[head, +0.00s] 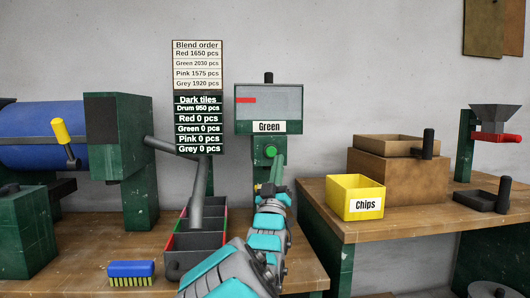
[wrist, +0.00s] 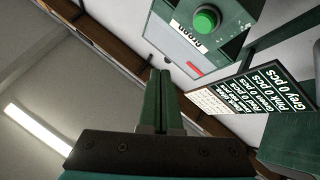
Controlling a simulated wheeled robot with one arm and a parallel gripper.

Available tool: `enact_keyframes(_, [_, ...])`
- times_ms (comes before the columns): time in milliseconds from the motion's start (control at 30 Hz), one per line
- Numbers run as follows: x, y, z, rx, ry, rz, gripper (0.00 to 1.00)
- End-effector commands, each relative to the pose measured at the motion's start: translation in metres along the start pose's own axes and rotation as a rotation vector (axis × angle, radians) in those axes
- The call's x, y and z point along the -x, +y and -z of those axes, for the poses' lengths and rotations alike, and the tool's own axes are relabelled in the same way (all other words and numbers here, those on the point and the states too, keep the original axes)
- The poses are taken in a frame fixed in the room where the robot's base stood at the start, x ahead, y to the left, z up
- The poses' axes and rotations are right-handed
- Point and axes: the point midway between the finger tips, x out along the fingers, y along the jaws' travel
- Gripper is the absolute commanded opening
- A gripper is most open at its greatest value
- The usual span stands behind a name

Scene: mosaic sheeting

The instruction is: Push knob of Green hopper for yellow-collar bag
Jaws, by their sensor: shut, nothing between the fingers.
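The Green hopper (head: 290,97) stands at the back of the bench with a grey front window, a red bar in it and a "Green" label. Its round green knob (head: 271,151) sits below the label. In the wrist view the knob (wrist: 205,18) is at the top, beside the inverted label. My gripper (head: 279,158) is shut and empty, its tips close to the knob in the head view. In the wrist view my gripper (wrist: 160,73) shows below and left of the knob, apart from it in the picture. I cannot make out a yellow-collar bag.
A blend-order board (head: 198,65) stands left of the hopper. A divided tray (head: 196,240) and a blue brush (head: 131,268) lie on the bench. The blue drum (head: 40,135) is far left. A yellow Chips box (head: 356,183) is on the right bench.

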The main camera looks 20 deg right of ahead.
Motion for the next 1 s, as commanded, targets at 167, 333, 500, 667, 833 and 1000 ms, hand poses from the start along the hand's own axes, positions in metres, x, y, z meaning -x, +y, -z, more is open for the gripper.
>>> enact_keyframes(167, [-0.001, -0.001, 0.000, 0.000, 0.000, 0.001, 0.00])
enact_keyframes(333, [-0.009, -0.006, -0.004, 0.000, -0.001, 0.001, 0.00])
enact_keyframes(500, [-0.025, -0.016, -0.014, 0.000, -0.001, 0.001, 0.00])
enact_keyframes(667, [-0.040, -0.027, -0.024, -0.002, 0.000, 0.002, 0.00])
enact_keyframes(833, [-0.051, -0.038, -0.037, -0.001, -0.003, 0.002, 0.00])
enact_keyframes(1000, [-0.060, -0.043, -0.041, -0.001, 0.001, 0.000, 0.00])
